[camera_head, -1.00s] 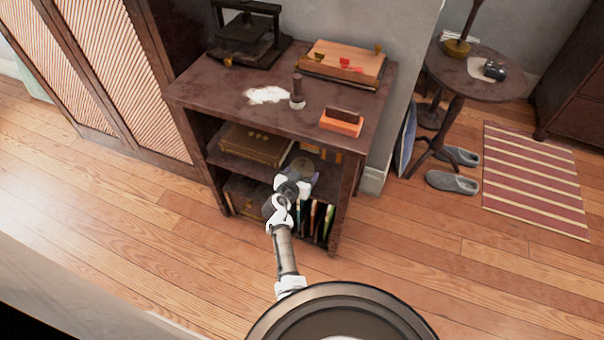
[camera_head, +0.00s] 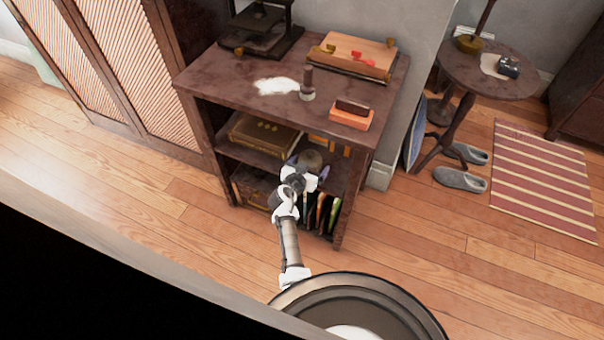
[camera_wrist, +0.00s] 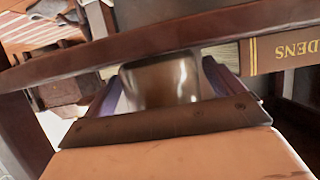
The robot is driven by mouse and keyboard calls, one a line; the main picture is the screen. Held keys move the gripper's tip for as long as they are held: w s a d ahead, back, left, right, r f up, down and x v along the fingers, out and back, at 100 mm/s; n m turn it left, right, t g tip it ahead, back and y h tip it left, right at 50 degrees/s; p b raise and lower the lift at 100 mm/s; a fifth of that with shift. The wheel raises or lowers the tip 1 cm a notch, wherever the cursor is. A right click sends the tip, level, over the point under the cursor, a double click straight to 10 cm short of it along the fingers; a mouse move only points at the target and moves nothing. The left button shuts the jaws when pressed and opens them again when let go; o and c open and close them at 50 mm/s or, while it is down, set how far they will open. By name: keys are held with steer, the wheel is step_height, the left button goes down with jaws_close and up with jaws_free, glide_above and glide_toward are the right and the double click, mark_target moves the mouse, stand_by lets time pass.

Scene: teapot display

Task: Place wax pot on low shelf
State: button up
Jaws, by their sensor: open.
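A round, brownish pot, which looks like the wax pot (camera_head: 311,158), stands in the middle compartment of the dark wooden shelf unit (camera_head: 225,115). In the wrist view the shiny brown pot (camera_wrist: 162,82) sits between the two purple fingers of my gripper (camera_wrist: 160,88). That view is upside down, with the shelf board (camera_wrist: 150,45) crossing above the pot. My gripper (camera_head: 307,166) is open, with one finger on each side of the pot. Contact with the pot cannot be told. My wrist hides part of the bottom compartment.
A brown box (camera_head: 265,137) lies left of the pot, and a book (camera_wrist: 288,50) stands close by. The bottom compartment holds a case (camera_head: 255,186) and upright books (camera_head: 325,212). The unit's top holds a brush-like tool, an orange block (camera_head: 352,118) and a press.

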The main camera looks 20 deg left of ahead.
steer(key=v, duration=1.1)
steer(key=shift+s, duration=0.25)
